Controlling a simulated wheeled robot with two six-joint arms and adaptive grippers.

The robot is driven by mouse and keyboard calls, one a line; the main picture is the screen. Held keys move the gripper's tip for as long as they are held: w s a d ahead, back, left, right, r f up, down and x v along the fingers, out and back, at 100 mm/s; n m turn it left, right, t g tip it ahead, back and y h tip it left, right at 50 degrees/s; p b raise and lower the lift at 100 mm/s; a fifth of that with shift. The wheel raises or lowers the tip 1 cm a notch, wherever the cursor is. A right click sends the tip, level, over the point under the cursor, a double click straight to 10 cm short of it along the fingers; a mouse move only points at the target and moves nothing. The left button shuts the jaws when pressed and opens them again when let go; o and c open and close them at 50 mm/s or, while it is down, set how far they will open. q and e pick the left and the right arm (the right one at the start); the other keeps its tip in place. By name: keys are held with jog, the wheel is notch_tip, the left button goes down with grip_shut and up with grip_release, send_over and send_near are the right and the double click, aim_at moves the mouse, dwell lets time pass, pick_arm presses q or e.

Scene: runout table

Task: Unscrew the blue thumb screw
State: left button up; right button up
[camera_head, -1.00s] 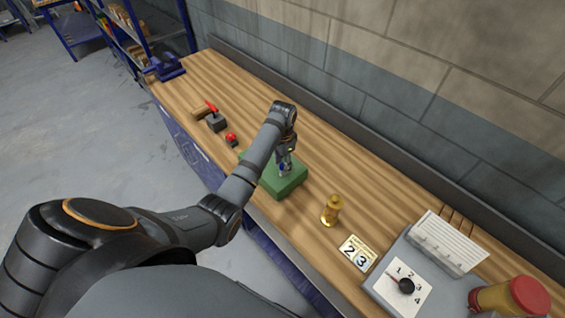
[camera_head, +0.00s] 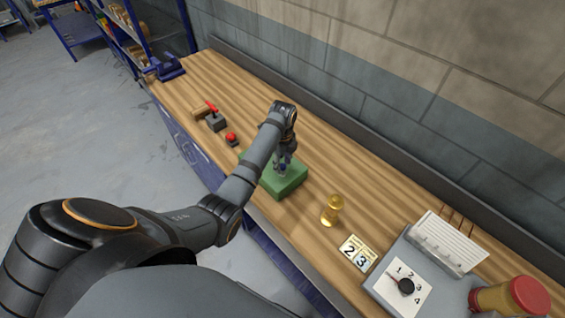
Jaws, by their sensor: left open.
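The blue thumb screw (camera_head: 282,170) shows as a small blue spot on top of the green block (camera_head: 288,187), which sits on the wooden table. My left gripper (camera_head: 283,166) points down over the block, with its open fingers around or just beside the screw. The fingers hide most of the screw, so I cannot tell whether they touch it. My right gripper is not in view.
A grey dial box (camera_head: 400,262) is farther right. A red button (camera_head: 232,138) and a red-handled switch (camera_head: 215,121) are at left.

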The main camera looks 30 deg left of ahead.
pick_arm(q)
jog(key=m, duration=0.7)
jog(key=shift+m, duration=0.3)
grip_shut()
jog(key=n, duration=0.4)
jog(key=shift+n, duration=0.3)
jog(key=shift+n, duration=0.5)
jog(key=n, duration=0.3)
jog(key=shift+n, duration=0.3)
